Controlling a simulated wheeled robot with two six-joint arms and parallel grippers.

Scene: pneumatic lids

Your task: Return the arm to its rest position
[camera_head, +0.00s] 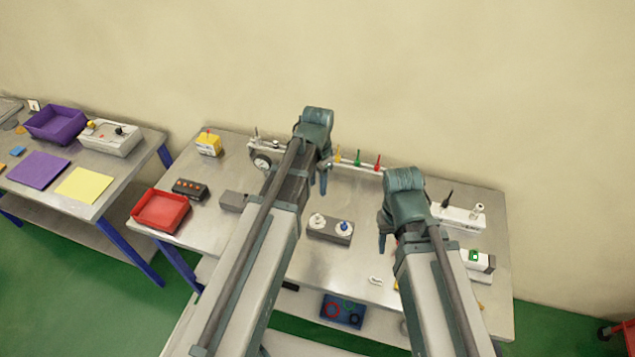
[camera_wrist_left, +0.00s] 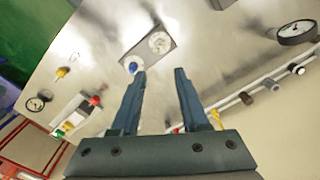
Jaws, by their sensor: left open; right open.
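My left gripper (camera_head: 318,180) is above the metal table (camera_head: 350,262), near its back middle, with its fingers pointing down. In the left wrist view its two fingers (camera_wrist_left: 160,95) stand apart with nothing between them. A grey block with two round white fittings (camera_head: 331,229), one with a blue centre, lies in front of it. That block also shows past the fingertips in the left wrist view (camera_wrist_left: 150,45). My right gripper (camera_head: 383,240) is over the right part of the table, pointing down; its fingers are partly hidden, and I see nothing held.
A rail with coloured fittings (camera_head: 357,164) runs along the back, beside a gauge (camera_head: 262,161). A red tray (camera_head: 160,211) and a black box with orange buttons (camera_head: 189,188) are at left. A white unit (camera_head: 458,215) stands at right. A side table holds a purple bin (camera_head: 56,124).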

